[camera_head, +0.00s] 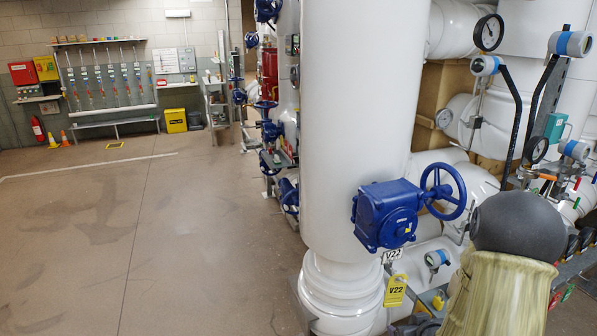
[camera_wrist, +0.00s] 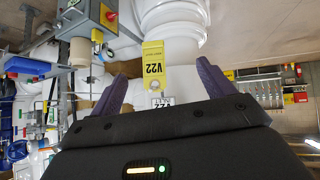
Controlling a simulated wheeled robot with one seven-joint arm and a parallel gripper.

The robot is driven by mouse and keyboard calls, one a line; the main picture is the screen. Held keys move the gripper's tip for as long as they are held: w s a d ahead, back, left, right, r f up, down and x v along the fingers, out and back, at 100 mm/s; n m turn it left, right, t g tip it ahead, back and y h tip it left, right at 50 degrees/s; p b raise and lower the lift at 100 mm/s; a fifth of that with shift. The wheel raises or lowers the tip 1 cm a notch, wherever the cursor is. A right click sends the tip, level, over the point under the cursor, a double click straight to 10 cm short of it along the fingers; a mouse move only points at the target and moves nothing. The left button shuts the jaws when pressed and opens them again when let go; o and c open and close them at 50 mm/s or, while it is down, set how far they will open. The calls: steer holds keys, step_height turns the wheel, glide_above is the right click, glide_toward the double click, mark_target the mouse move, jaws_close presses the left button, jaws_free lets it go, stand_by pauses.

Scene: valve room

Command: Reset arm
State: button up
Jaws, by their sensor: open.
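My gripper (camera_wrist: 161,72) shows in the wrist view with its two dark purple fingers spread apart and nothing held between them. A yellow V22 tag (camera_wrist: 153,66) and a small white V22 plate (camera_wrist: 160,101) appear upside down between the fingers, beyond them; I cannot tell how far. In the head view the yellow tag (camera_head: 396,290) hangs under the white plate (camera_head: 391,256), below a blue valve (camera_head: 388,215) with a blue handwheel (camera_head: 444,192). My arm, with a grey rounded joint, shows at lower right there; the gripper itself is hidden in that view.
A thick white vertical pipe (camera_head: 358,105) stands beside the valve. Gauges (camera_head: 489,33) and piping crowd the right side. In the wrist view a grey box with a red button (camera_wrist: 88,18) is at upper left. The floor (camera_head: 120,225) at left is open.

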steer(key=s+a+r+m+g+p, duration=0.1)
steer(key=s+a+r+g+p, duration=0.2)
steer(key=s+a+r, duration=1)
steer(key=s+g, duration=0.1)
steer(key=g, duration=0.2)
steer(key=shift+a+r+g, duration=0.15)
steer(key=shift+r+g, duration=0.05)
steer(key=shift+g, duration=0.2)
stand_by(1.8)
